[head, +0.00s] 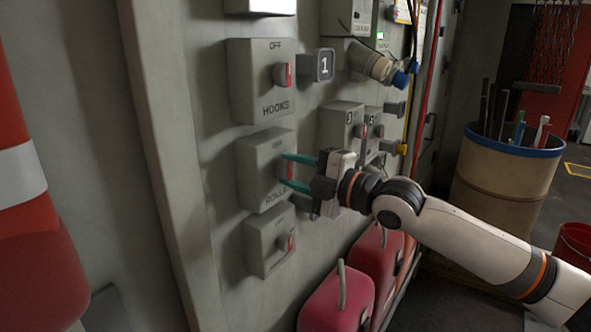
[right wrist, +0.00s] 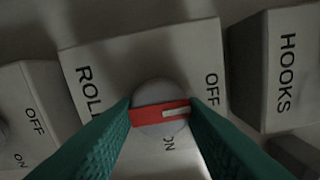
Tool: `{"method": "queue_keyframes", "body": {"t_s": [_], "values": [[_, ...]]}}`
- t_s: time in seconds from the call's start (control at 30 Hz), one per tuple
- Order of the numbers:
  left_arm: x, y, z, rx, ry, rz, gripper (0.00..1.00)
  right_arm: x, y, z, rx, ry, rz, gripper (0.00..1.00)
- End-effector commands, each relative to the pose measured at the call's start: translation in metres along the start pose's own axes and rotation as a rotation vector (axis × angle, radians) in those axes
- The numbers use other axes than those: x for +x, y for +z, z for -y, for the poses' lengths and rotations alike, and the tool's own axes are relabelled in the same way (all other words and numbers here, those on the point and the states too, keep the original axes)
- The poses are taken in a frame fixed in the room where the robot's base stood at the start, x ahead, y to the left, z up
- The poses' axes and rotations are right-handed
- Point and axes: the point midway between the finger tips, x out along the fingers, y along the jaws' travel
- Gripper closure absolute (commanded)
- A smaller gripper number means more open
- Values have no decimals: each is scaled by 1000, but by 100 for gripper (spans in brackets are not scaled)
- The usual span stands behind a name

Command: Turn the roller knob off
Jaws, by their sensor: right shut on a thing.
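The roller box (head: 258,165) is a grey switch box in the middle of the wall column, lettered ROLL and partly hidden by my fingers. Its round knob with a red bar (right wrist: 160,112) sits between the OFF and ON labels in the right wrist view. The white mark on the bar points right, toward the OFF side; ON is below the knob. My right gripper (head: 284,170) has its teal fingers on either side of the knob and is shut on it; in the right wrist view they touch the bar's ends. My left gripper is not in view.
The HOOKS box (head: 255,95) is directly above, and another knob box (head: 268,242) is below. More switch boxes (head: 341,128) are to the right. Red canisters (head: 338,300) stand below on the floor. A barrel (head: 505,180) stands at the right.

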Motion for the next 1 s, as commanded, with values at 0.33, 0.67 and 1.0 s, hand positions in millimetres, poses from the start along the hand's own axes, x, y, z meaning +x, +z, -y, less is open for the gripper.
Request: {"method": "queue_keyframes", "body": {"t_s": [0.33, 0.67, 1.0], "values": [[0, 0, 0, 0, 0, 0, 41, 0, 0, -1, -10, 1, 0, 85], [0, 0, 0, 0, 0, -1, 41, 0, 0, 0, -8, 1, 0, 41], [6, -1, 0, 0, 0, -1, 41, -18, -2, -2, -9, -1, -3, 41]]}}
